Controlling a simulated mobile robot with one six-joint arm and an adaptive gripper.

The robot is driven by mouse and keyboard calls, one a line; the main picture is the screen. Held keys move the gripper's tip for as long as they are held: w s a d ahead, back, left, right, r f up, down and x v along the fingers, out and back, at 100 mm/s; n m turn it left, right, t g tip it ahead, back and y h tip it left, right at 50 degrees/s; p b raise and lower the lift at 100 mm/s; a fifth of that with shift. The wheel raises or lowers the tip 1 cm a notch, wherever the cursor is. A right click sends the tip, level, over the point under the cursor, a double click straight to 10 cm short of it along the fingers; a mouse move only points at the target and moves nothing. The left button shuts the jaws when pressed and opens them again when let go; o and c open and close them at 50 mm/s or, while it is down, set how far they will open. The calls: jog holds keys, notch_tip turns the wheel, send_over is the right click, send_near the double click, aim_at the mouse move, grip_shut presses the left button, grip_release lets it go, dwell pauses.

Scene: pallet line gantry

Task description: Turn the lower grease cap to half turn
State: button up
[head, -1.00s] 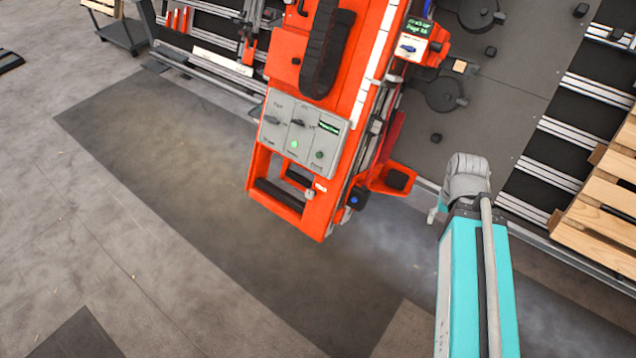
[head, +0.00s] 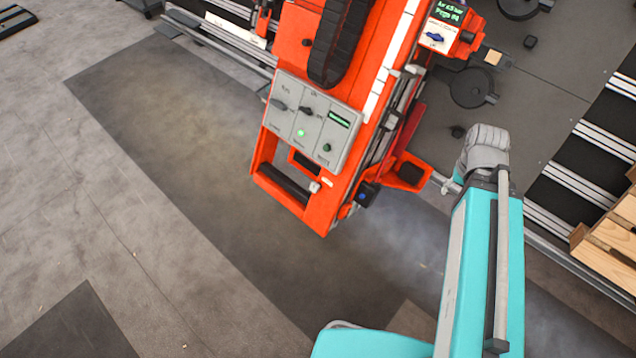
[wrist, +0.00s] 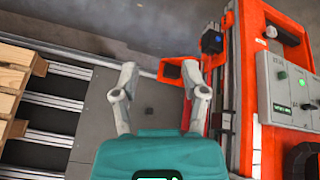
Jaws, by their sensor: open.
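I cannot make out which part is the lower grease cap; no such label is readable. Two dark round caps with lugs are on the grey panel: the lower one (head: 472,88) and the upper one (head: 518,7), cut by the top edge. My gripper is open and empty in the wrist view (wrist: 160,72), its two grey fingers spread over the panel beside the orange machine. In the head view my arm hides most of it.
The orange machine (head: 345,150) carries a grey control panel (head: 310,118) with knobs and a green light. A black part with a blue button (head: 365,196) and an orange bracket (head: 408,172) stick out low on its side. Wooden pallet (head: 610,235) at right.

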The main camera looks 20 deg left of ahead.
jog(key=shift+o, duration=0.3)
jog(key=o, duration=0.4)
jog(key=shift+w+a+f, duration=0.1)
jog(key=shift+f, duration=0.05)
jog(key=n+t+h+b, duration=0.5)
jog(key=n+t+b, duration=0.7)
jog(key=n+b, duration=2.75)
send_near(314, 187)
jog(key=s+m+b, duration=0.3)
jog(key=m+b, duration=0.5)
jog(key=b, duration=0.1)
jog(key=shift+a+r+t, duration=0.3)
jog(key=shift+a+r, duration=0.2)
jog(key=shift+a, duration=0.2)
jog(key=b+x, duration=0.5)
jog(key=x, duration=0.8)
jog(key=shift+w+d+f, duration=0.2)
jog(key=shift+w, duration=0.05)
